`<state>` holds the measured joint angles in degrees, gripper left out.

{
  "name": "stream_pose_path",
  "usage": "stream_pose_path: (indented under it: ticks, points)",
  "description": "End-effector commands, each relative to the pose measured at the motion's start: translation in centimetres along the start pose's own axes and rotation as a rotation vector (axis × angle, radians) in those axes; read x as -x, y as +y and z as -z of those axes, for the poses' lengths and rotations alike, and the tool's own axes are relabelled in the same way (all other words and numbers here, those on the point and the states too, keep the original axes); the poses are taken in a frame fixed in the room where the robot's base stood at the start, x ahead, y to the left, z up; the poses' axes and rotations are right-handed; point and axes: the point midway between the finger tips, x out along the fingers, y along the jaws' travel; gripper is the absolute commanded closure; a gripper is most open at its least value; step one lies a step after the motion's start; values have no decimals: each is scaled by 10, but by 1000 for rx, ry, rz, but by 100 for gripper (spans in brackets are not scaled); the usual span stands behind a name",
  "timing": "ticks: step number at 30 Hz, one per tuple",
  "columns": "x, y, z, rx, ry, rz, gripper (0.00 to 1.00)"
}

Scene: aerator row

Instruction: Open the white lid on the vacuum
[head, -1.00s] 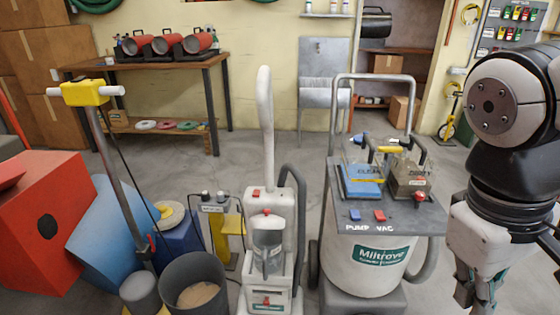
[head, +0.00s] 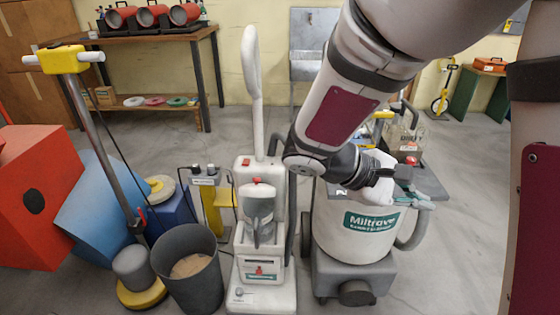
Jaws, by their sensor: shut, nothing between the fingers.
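A white upright vacuum (head: 247,185) with a tall handle stands in the middle of the head view. I cannot tell which part is the white lid. My gripper (head: 427,200) is shut and empty, in front of the pump vac's upper right, pointing right. My arm hides much of the pump vac's top; whether the gripper touches it is unclear.
A dark bin (head: 187,292) and a floor machine with a yellow handle (head: 62,58) stand left of the upright vacuum. Blue and red containers crowd the far left. A wooden bench (head: 150,42) stands behind. The floor at right is mostly clear.

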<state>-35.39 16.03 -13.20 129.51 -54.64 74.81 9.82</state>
Motion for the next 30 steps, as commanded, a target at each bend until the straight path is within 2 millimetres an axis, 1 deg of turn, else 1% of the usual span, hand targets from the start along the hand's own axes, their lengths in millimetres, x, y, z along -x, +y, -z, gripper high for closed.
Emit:
stream_pose_path:
  ticks: [1, 5, 6, 8, 9, 11, 12, 14, 15, 17, 18, 20, 21, 23, 24, 26, 27, 30]
  points:
    - [2, 1, 22, 51, -11, -73, 100]
    - [13, 9, 73, 160, -24, -268, 100]
    - [18, 9, 89, 195, -27, -330, 100]
    - [26, 9, 115, 246, -27, -424, 100]
    - [32, 8, 132, 279, -27, -488, 100]
    - [42, 4, 158, 331, -24, -585, 100]
    - [48, 0, 175, 366, -22, -650, 100]
    - [59, -8, 201, 416, -16, -749, 100]
    - [67, -14, 219, 452, -11, -815, 100]
    - [78, -26, 245, 504, -3, -916, 100]
    - [86, -35, 262, 539, 4, -983, 100]
    - [98, -51, 287, 592, 17, -1084, 100]
    - [106, -63, 304, 628, 25, -1153, 100]
    - [116, -83, 328, 682, 39, -1253, 100]
    - [123, -97, 342, 716, 49, -1317, 100]
    - [131, -117, 361, 762, 63, -1404, 100]
    - [136, -130, 372, 791, 72, -1456, 100]
    - [144, -156, 393, 848, 90, -1557, 100]
